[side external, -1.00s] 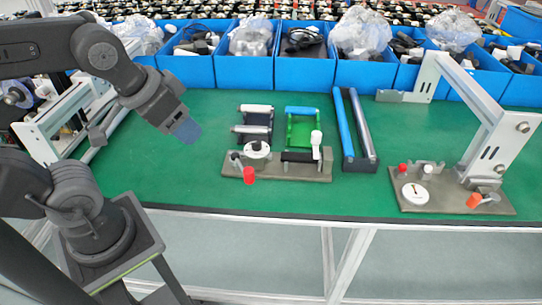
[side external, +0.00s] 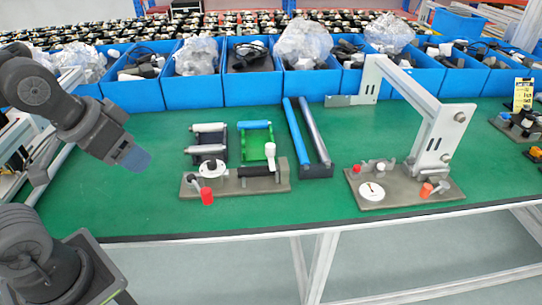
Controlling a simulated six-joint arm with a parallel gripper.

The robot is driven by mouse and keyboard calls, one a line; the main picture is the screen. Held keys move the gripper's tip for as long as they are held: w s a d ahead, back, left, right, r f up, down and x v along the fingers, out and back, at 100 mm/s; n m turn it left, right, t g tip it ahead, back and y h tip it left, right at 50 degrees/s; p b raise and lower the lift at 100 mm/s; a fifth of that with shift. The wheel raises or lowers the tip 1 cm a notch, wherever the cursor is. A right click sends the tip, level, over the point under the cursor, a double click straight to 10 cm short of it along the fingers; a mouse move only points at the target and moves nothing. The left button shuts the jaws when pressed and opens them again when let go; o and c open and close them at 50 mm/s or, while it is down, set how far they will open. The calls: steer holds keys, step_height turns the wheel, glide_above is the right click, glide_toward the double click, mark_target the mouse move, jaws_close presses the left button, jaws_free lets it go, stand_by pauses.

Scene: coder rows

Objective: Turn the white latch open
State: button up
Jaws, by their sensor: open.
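A grey fixture plate (side external: 235,185) lies on the green bench. It carries a white-topped upright lever (side external: 270,152), a black block below it, a white round dial (side external: 212,168) and a red-tipped handle (side external: 207,196). The lever looks like the white latch, but I cannot be sure. A second plate (side external: 400,196) at the right carries another white dial (side external: 372,191), a red knob and an orange-tipped handle. My gripper (side external: 135,158), with bluish fingertips, is open and empty. It hangs left of the first plate, apart from it.
Blue bins (side external: 253,84) with parts and plastic bags line the back. Grey and green roller frames (side external: 256,140) and a blue-and-grey rail pair (side external: 307,138) stand behind the first plate. A tall white bracket (side external: 425,115) rises at the right. The bench at front left is clear.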

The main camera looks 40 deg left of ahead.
steer(key=w+r+m+g, duration=0.1)
steer(key=w+r+m, duration=0.25)
steer(key=w, duration=0.45)
steer(key=m+g, duration=0.5)
steer(key=m, duration=0.4)
glide_above(270, 145)
step_height(270, 145, down, 9)
steer(key=shift+n, duration=0.25)
step_height(270, 145, down, 13)
steer(key=shift+f, duration=0.1)
steer(key=c, duration=0.9)
